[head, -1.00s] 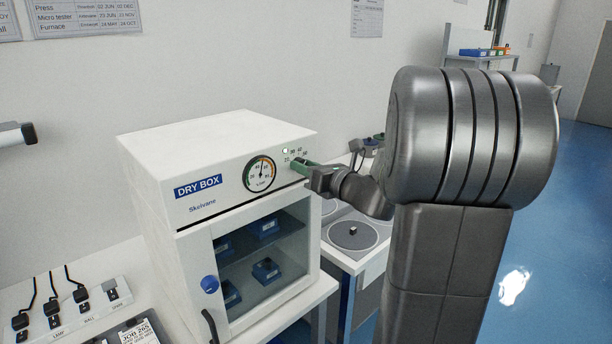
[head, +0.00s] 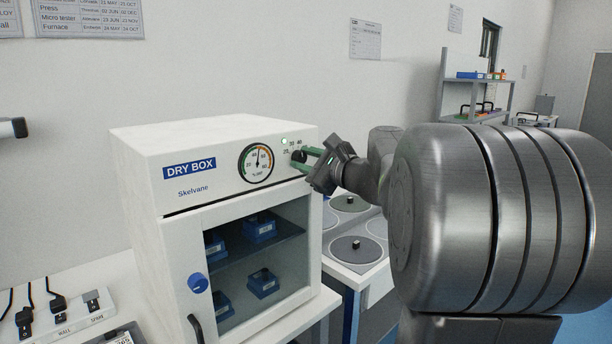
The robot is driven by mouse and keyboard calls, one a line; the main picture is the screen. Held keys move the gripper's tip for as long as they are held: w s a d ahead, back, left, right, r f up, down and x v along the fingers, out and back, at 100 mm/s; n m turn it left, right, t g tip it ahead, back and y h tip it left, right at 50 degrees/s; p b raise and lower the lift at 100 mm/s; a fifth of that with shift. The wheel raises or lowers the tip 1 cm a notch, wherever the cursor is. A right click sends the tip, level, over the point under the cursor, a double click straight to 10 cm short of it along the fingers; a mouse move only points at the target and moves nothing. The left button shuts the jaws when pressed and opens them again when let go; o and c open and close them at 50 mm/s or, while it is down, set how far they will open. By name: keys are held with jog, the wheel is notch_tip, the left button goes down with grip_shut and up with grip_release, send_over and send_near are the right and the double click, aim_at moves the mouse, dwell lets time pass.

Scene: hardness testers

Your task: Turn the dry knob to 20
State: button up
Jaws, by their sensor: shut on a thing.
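The white dry box (head: 190,240) stands on a bench at centre left. The dry knob (head: 297,156) is a small dark knob at the upper right of its front, mostly hidden by my fingers. Small numbers and a lit green-white lamp (head: 284,141) sit just above it. A round gauge (head: 256,163) is to its left. My gripper (head: 305,156) comes in from the right, with green fingers shut on the knob, and its body is tilted. The knob's pointer is too small and covered to read.
A bench with round grey plates (head: 356,250) is right of the box, behind my arm.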

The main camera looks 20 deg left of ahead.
jog(key=n+b, duration=0.3)
jog(key=b, duration=0.1)
jog(key=n+b, duration=0.2)
jog(key=shift+f+n, duration=0.3)
jog(key=n+b, duration=0.4)
jog(key=shift+r+n, duration=0.2)
jog(key=shift+n, duration=0.1)
jog(key=shift+b, duration=0.3)
jog(key=o, duration=1)
jog(key=shift+c, duration=0.2)
jog(key=v, duration=1.4)
jog(key=shift+a, duration=0.25)
jog(key=x, duration=1.3)
jog(key=shift+w+a+r, duration=0.1)
jog(key=shift+w+a, duration=0.1)
